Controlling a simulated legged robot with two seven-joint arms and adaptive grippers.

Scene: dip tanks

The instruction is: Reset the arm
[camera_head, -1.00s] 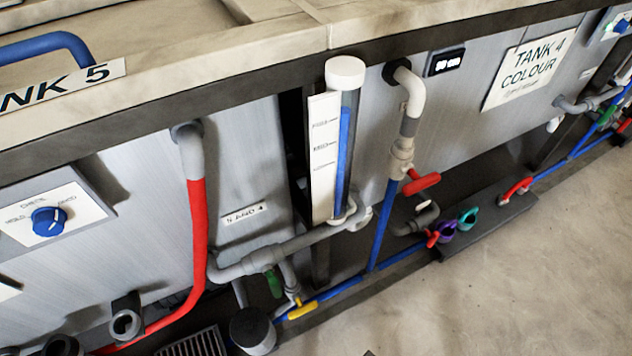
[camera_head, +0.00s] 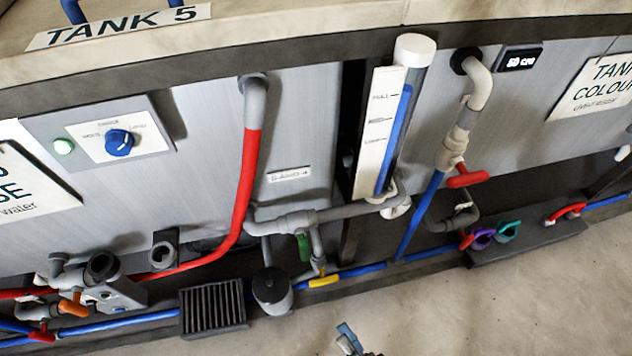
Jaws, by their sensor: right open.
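My right gripper (camera_head: 349,336) shows small at the bottom edge, over the pale floor. Only its bluish fingertips and a bit of dark linkage are in the picture. It is open, nothing shows in it, and it appears clear of the pipes and tanks. The rest of the right arm is outside the frame. My left gripper is not in view.
Tank 5's grey front has a blue knob (camera_head: 119,142) and a red pipe (camera_head: 244,185). A level gauge (camera_head: 392,120) stands between the tanks. A red-handled valve (camera_head: 467,176), dark grille (camera_head: 213,307) and round canister (camera_head: 272,290) lie low. Floor (camera_head: 500,310) is open.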

